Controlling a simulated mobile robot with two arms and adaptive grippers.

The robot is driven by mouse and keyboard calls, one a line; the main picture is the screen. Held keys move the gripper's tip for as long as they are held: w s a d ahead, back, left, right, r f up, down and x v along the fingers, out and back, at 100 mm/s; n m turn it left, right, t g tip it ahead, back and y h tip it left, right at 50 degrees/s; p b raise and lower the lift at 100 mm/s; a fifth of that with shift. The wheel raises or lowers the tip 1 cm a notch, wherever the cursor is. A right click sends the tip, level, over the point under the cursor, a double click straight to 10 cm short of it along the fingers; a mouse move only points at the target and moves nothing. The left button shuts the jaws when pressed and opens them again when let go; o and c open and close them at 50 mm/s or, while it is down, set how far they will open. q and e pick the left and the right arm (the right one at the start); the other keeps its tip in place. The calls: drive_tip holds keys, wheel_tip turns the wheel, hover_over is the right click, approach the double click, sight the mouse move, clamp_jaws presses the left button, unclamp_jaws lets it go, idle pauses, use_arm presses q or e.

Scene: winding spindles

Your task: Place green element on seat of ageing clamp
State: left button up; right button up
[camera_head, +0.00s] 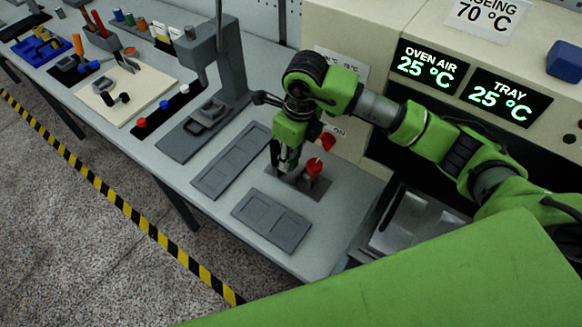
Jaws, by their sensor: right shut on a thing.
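My right gripper (287,166) points down over a small dark base plate with red-handled clamp parts, which looks like the ageing clamp (318,187). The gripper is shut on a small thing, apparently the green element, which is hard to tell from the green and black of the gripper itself. The red handle (315,167) stands just right of the fingertips. The clamp's seat is hidden behind the gripper, and I cannot tell whether the element touches it. My left gripper is not in view.
Two grey trays, one left of the clamp (230,160) and one in front (271,221), lie flat on the table. A grey press (213,60) stands behind left. The oven (450,45) with lit displays is at the back right. The table's front corner is clear.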

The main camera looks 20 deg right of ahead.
drive_tip(key=shift+w+f, duration=0.2)
drive_tip(key=shift+w+d+f, duration=0.1)
drive_tip(key=shift+w+f, duration=0.05)
drive_tip(key=shift+f, duration=0.1)
wheel_tip(320, 180, down, 3)
drive_tip(key=shift+w+f+b, duration=0.15)
drive_tip(key=shift+f+b, duration=0.05)
drive_tip(key=shift+b, duration=0.85)
drive_tip(key=shift+f, duration=0.1)
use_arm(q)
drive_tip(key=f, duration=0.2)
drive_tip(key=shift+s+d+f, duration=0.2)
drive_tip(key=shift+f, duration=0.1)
use_arm(e)
drive_tip(key=o, duration=1.1)
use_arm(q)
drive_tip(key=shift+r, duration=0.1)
